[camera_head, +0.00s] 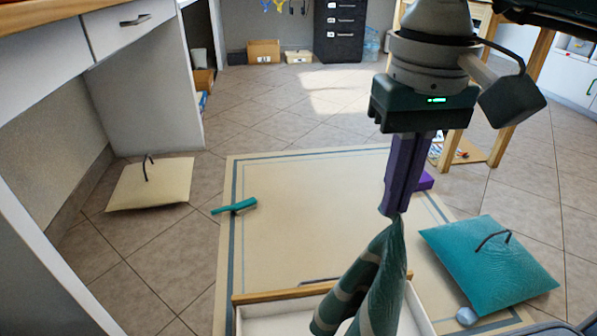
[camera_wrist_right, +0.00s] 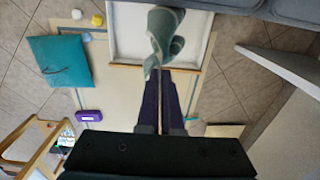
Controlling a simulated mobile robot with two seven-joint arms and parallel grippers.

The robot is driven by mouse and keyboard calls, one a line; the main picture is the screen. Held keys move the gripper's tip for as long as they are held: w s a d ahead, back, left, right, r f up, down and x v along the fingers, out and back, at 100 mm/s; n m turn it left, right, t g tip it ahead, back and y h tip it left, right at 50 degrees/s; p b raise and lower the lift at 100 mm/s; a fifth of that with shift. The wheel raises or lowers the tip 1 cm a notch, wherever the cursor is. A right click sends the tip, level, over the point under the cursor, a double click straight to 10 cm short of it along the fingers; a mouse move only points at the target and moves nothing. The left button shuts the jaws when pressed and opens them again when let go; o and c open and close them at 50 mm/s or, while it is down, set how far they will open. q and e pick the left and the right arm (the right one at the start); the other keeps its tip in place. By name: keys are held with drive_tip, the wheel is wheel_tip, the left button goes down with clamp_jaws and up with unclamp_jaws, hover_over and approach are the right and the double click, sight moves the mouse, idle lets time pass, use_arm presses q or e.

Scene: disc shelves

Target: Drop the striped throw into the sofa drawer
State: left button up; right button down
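The striped throw (camera_head: 366,284) is green with pale stripes and hangs folded from my right gripper (camera_head: 395,208), whose purple fingers are shut on its top end. The throw also shows in the right wrist view (camera_wrist_right: 162,38), in front of the fingers (camera_wrist_right: 160,85). The sofa drawer (camera_head: 272,322) is pulled open at the bottom of the head view, with a white inside and a wooden front edge (camera_head: 262,295). The throw hangs over the drawer; its lower end is cut off by the frame. My left gripper is not in view.
A teal cushion (camera_head: 490,268) lies right of the drawer, a cream cushion (camera_head: 150,184) at the left. A teal brush-like object (camera_head: 235,206) and a purple box (camera_head: 425,181) lie on the rug (camera_head: 290,190). The grey sofa (camera_wrist_right: 290,10) edges the wrist view.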

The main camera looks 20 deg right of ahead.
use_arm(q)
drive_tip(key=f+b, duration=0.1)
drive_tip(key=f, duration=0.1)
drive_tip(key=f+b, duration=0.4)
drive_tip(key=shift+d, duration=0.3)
use_arm(e)
wheel_tip(320, 180, down, 8)
drive_tip(key=shift+d, duration=0.15)
use_arm(q)
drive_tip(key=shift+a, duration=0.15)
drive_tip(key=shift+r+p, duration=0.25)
drive_tip(key=shift+p, duration=0.15)
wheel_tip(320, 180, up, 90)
drive_tip(key=p, duration=8.9)
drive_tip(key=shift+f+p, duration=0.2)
drive_tip(key=shift+p, duration=0.1)
use_arm(e)
drive_tip(key=s+a+r+n, duration=0.1)
drive_tip(key=s+r, duration=0.1)
drive_tip(key=r, duration=3.3)
drive_tip(key=s+a+r+n, duration=0.1)
drive_tip(key=s+a+r, duration=0.1)
drive_tip(key=r, duration=3.3)
drive_tip(key=s+a+r, duration=0.1)
drive_tip(key=s+r, duration=0.2)
drive_tip(key=r, duration=3.2)
drive_tip(key=shift+s+a+n, duration=0.3)
drive_tip(key=shift+s+n, duration=0.1)
